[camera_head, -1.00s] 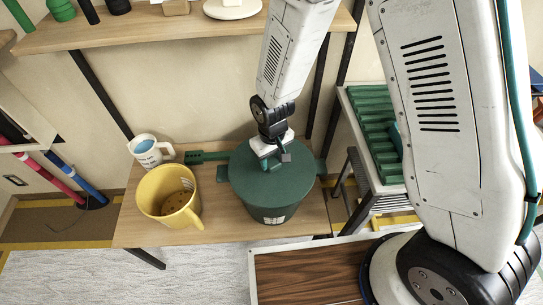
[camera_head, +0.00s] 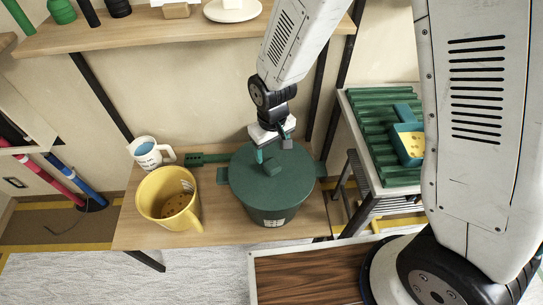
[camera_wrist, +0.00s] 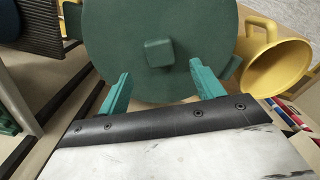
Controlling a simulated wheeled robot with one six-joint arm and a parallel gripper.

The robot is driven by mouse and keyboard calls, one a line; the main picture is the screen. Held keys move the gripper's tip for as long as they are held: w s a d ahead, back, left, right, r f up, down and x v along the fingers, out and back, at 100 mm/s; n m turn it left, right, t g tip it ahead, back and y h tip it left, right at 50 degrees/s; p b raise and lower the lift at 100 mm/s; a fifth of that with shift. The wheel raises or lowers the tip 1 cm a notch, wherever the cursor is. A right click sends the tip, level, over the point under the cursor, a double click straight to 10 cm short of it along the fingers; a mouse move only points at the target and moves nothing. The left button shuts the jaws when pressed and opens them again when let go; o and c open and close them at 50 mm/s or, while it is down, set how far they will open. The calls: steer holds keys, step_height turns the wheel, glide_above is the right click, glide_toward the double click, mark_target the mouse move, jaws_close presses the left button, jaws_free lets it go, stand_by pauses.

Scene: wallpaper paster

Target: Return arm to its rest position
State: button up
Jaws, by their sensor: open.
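My gripper (camera_head: 274,150) is open and empty, a little above the dark green lid (camera_head: 290,182) of the pot in the head view. In the wrist view my two green fingers (camera_wrist: 158,90) stand apart, with the lid (camera_wrist: 125,30) and its square knob (camera_wrist: 159,53) beyond them. The knob is not between the fingertips and looks clear of them. The lid sits on the green pot (camera_head: 270,215), which stands on the wooden table. My arm reaches down to it from the top.
A yellow mug (camera_head: 169,200) and a white cup (camera_head: 148,152) stand left of the pot. A wooden shelf (camera_head: 150,32) with several items is above. A rack with green slats (camera_head: 372,130) is at the right, bearing a yellow and green object (camera_head: 409,141).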

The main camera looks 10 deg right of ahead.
steer(key=shift+r, duration=0.8)
steer(key=shift+s, duration=0.1)
steer(key=s+d+r+m, duration=0.1)
steer(key=s+d+r, duration=0.5)
steer(key=r, duration=0.3)
steer(key=s+d+r+m+t, duration=0.1)
steer(key=s+d+r+m, duration=0.1)
steer(key=s+d+r, duration=0.5)
steer(key=s+d+r+m, duration=0.2)
steer(key=s+d+r, duration=0.4)
steer(key=r, duration=0.5)
steer(key=shift+s+d+r, duration=0.15)
steer(key=shift+d+r, duration=0.1)
steer(key=shift+d, duration=0.55)
